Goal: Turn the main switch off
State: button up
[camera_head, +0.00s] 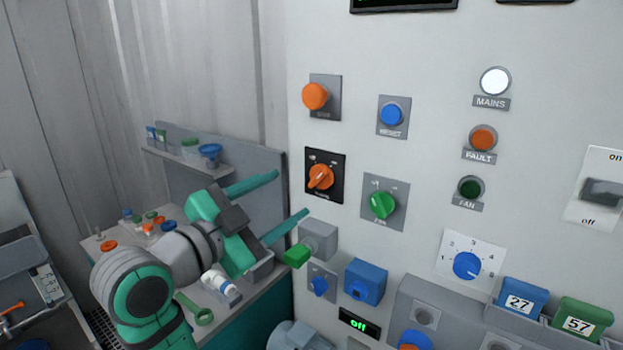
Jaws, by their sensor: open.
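A panel (440,130) carries several controls. An orange rotary knob (320,177) sits on a black plate in the left part of the panel, its handle slanted; the small labels are too blurred to read, so I cannot be sure it is the main switch. A grey lever (603,191) on a white plate at the right edge is marked on above and off below. The lamp labelled MAINS (495,81) looks bright white. My gripper (291,193) is open and empty, its two teal fingers pointing at the panel, just left of the orange knob.
Near the orange knob are an orange push button (315,96), a blue button (392,113), a green knob (382,205) and a protruding grey box with a green button (298,254). A cluttered bench (258,292) stands behind and below my arm.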

aim_at(317, 179)
jog(key=x, duration=0.8)
jog(key=shift+s+d, duration=0.25)
jog(key=shift+d, duration=0.1)
jog(key=shift+w+d, duration=0.3)
jog(key=shift+w, duration=0.5)
jog(key=c, duration=1)
